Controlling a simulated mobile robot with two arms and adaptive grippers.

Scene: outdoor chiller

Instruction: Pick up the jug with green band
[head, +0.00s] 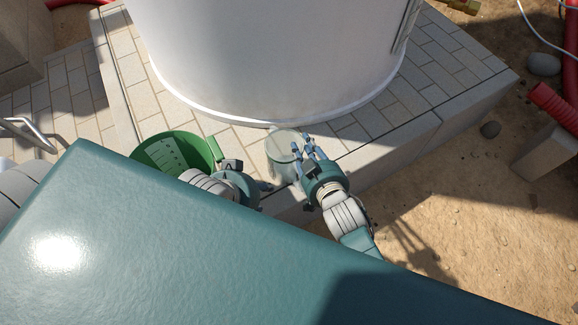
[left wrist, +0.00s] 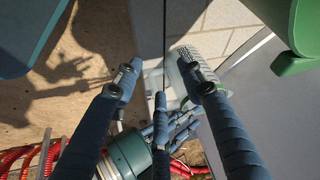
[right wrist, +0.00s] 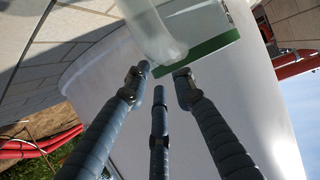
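The jug (head: 283,150) is pale and translucent and stands on the paved slab beside the big white tank. In the right wrist view its clear body (right wrist: 165,28) and green band (right wrist: 208,46) show close beyond the fingertips. My right gripper (head: 304,150) is at the jug's right side with fingers spread; contact is unclear. My left gripper (head: 264,186) is below left of the jug, fingers apart and empty. In the left wrist view a pale, jug-like surface (left wrist: 179,66) shows behind one finger, partly hidden.
A green bucket (head: 180,150) stands left of the jug. The white tank (head: 270,60) rises just behind it. The paved slab (head: 450,85) ends in a raised edge above sand, with rocks and red hoses (head: 553,103) at right.

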